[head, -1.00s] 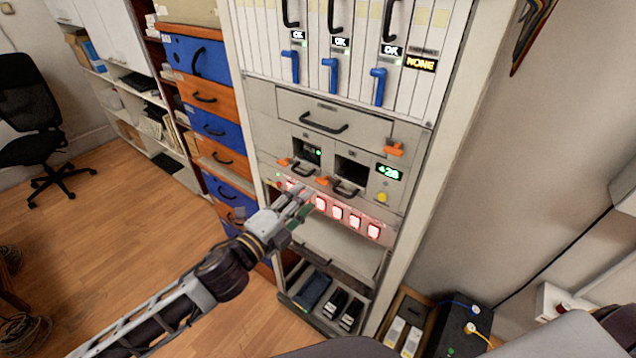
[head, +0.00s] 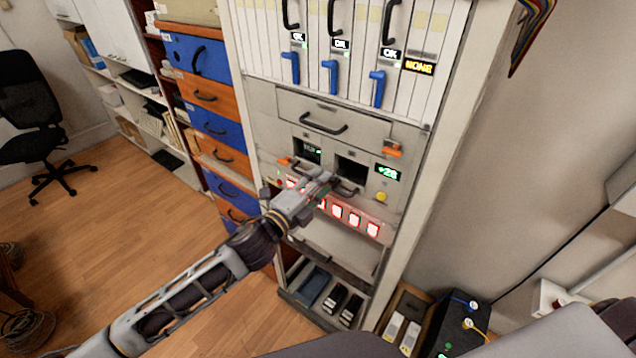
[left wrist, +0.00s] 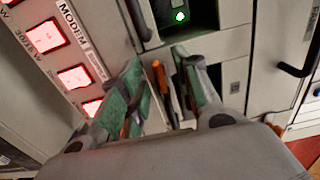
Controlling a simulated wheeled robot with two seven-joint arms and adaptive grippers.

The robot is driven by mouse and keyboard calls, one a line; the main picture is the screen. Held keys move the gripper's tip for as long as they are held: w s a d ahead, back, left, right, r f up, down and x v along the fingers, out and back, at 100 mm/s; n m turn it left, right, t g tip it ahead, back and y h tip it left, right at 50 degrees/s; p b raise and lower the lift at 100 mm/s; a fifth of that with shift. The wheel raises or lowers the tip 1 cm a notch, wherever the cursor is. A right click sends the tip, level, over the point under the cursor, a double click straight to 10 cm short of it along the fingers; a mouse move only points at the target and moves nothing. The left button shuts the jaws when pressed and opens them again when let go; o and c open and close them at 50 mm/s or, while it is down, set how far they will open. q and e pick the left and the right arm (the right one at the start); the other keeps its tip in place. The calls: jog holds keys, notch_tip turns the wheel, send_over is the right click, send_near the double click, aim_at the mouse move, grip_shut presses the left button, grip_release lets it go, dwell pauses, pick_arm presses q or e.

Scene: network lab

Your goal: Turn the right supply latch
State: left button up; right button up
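The right supply latch is a small orange lever (left wrist: 160,78) on the rack front. In the left wrist view it stands upright between the fingertips of my left gripper (left wrist: 158,85); I cannot tell whether either finger touches it. My left gripper (head: 325,180) is open, and in the head view it hides the right latch. The left supply latch (head: 284,162) is orange too and shows just left of the gripper. The right supply bay (head: 351,170) is dark inside. The left bay shows a green light (left wrist: 180,16) in the left wrist view. My right gripper is out of view.
Red lit modem switches (head: 355,220) run just below the latches. A drawer with a black handle (head: 323,124) and an orange switch (head: 393,149) sit above. Blue and orange drawers (head: 215,125) stand left of the rack.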

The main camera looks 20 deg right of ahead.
pick_arm(q)
grip_shut()
jog(key=shift+n, duration=0.4)
jog(key=n+p, duration=0.3)
jog(key=n, duration=1.4)
jog(key=shift+f, duration=0.1)
dwell(0.4)
dwell(0.4)
